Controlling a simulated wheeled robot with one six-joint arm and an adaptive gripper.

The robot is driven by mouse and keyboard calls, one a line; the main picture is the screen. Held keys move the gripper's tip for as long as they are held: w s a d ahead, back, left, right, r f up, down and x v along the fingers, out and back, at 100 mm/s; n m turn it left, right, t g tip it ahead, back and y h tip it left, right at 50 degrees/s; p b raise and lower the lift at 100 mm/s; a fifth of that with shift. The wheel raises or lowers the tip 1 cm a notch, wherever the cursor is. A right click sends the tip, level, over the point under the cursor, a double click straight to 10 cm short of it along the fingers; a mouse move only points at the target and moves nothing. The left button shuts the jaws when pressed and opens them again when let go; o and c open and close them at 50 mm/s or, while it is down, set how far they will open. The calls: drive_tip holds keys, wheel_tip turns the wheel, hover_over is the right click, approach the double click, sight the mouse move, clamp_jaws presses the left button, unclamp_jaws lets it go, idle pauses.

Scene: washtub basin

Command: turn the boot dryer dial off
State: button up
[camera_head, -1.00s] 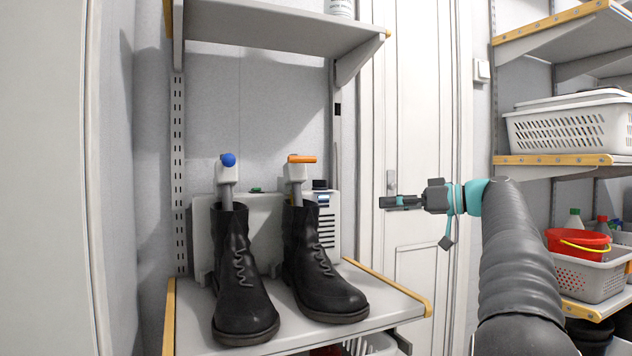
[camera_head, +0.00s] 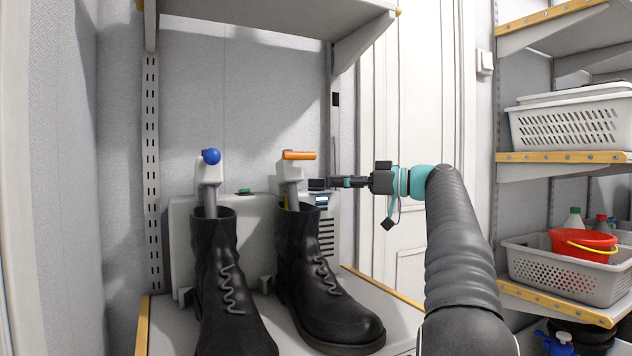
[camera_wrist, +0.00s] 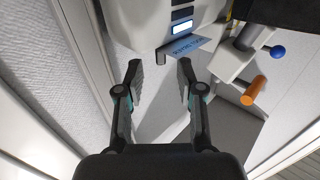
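The boot dryer (camera_head: 265,228) is a pale grey box behind two black boots, with vent slots and a small lit display on its right side. Its black dial (camera_head: 317,184) is on top at the right end. My gripper (camera_head: 338,182) reaches in from the right at about the dial's height, its fingertips close to it; contact cannot be told. In the wrist view my gripper (camera_wrist: 160,72) is open with nothing between its fingers. The dryer's pale body (camera_wrist: 150,20) and lit display (camera_wrist: 181,28) lie ahead of the fingertips there; I cannot make out the dial in that view.
The left boot (camera_head: 228,285) and right boot (camera_head: 315,280) stand on dryer tubes, one with a blue knob (camera_head: 211,156), one with an orange handle (camera_head: 298,155). An upper shelf (camera_head: 270,15) overhangs. Shelves with a white basket (camera_head: 570,125) and red bucket (camera_head: 583,245) stand at right.

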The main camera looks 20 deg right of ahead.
sight(317, 181)
drive_tip(key=x, duration=0.5)
drive_tip(key=shift+w+a, duration=0.25)
clamp_jaws()
